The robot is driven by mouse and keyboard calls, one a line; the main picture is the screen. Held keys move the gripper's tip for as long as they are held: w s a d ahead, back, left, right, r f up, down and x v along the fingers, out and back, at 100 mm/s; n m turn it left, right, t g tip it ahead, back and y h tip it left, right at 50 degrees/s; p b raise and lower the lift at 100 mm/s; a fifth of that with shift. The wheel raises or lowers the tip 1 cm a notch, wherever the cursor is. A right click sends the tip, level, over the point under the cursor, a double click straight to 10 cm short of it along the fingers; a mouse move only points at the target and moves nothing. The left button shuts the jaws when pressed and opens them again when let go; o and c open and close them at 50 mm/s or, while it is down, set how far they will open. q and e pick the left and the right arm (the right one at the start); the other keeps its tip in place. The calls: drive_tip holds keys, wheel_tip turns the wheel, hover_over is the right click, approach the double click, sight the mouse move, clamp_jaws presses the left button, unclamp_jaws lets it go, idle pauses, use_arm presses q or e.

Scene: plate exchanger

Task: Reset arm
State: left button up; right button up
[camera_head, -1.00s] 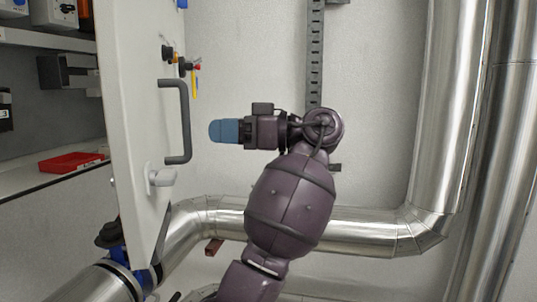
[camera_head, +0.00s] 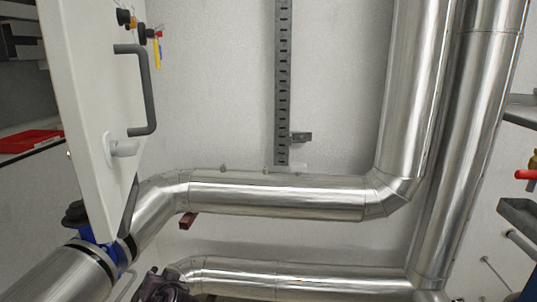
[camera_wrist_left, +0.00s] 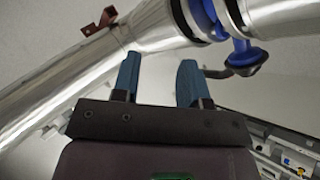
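My left gripper (camera_wrist_left: 157,82) shows in the left wrist view, its two blue fingers standing apart with nothing between them. Silver pipes pass behind the fingers. In the head view, a dark purple part of one of my arms (camera_head: 165,286) shows at the bottom edge, left of the middle. Neither gripper shows in the head view. My right gripper is out of sight.
A white door (camera_head: 92,110) with a grey handle (camera_head: 148,90) stands at the left. A silver pipe (camera_head: 280,195) crosses the wall, and upright pipes (camera_head: 415,90) stand right. A blue valve part (camera_head: 92,238) sits below the door.

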use_arm(q)
drive_tip(key=s+f+m+h, duration=0.2)
drive_tip(key=s+f+h, duration=0.3)
drive_tip(key=s+f, duration=0.8)
drive_tip(key=s+f+n+h, duration=0.1)
drive_tip(key=s+f+h, duration=0.2)
drive_tip(key=s, duration=1.2)
drive_tip(key=shift+s+a+f+t, duration=0.2)
drive_tip(key=shift+s+f+t, duration=0.1)
drive_tip(key=shift+t, duration=0.1)
drive_tip(key=shift+w, duration=0.1)
